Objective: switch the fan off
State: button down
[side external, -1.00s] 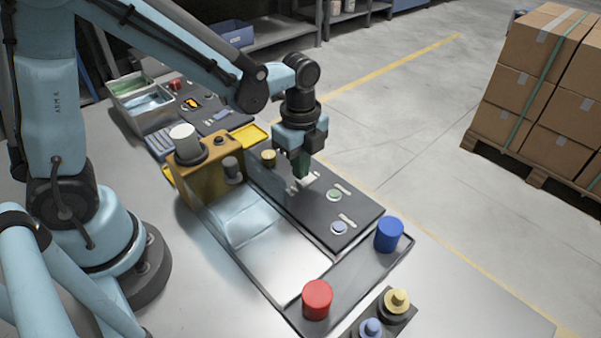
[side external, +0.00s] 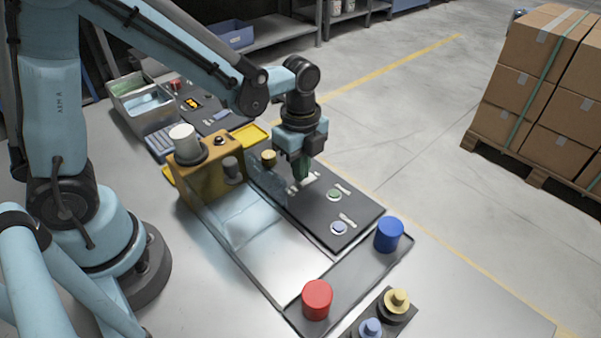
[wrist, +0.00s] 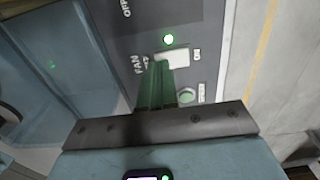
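The fan switch (wrist: 172,58) is a white rocker on the dark control panel (side external: 322,212), beside the printed word FAN. A green lamp (wrist: 168,39) is lit right next to it. In the side view the white switch (side external: 309,179) shows partly behind my fingers. My gripper (side external: 300,181) points down at the panel with its green fingers together and nothing visible between them. In the wrist view the fingertips (wrist: 158,66) are at the switch's near left edge; I cannot tell whether they touch it.
A clear bluish hood pane (wrist: 65,60) stands close left of my fingers. A round green button (wrist: 186,95) is to their right. A red cylinder (side external: 317,300) and a blue cylinder (side external: 389,234) stand on a tray at the front. A mustard box (side external: 205,185) is left.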

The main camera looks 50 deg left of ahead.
jog(key=shift+f, duration=0.6)
dwell(0.3)
jog(key=shift+r, duration=3.55)
jog(key=shift+s+r, duration=0.1)
jog(key=s+a+r+n+t, duration=0.2)
jog(key=s+n+t, duration=0.1)
jog(key=n, duration=0.6)
jog(key=s+a+r+n+t, duration=0.2)
jog(key=s+a+n+t, duration=0.1)
jog(key=n, duration=0.6)
jog(key=shift+a+r+t, duration=0.25)
jog(key=shift+r+t, duration=0.15)
jog(key=shift+t, duration=0.2)
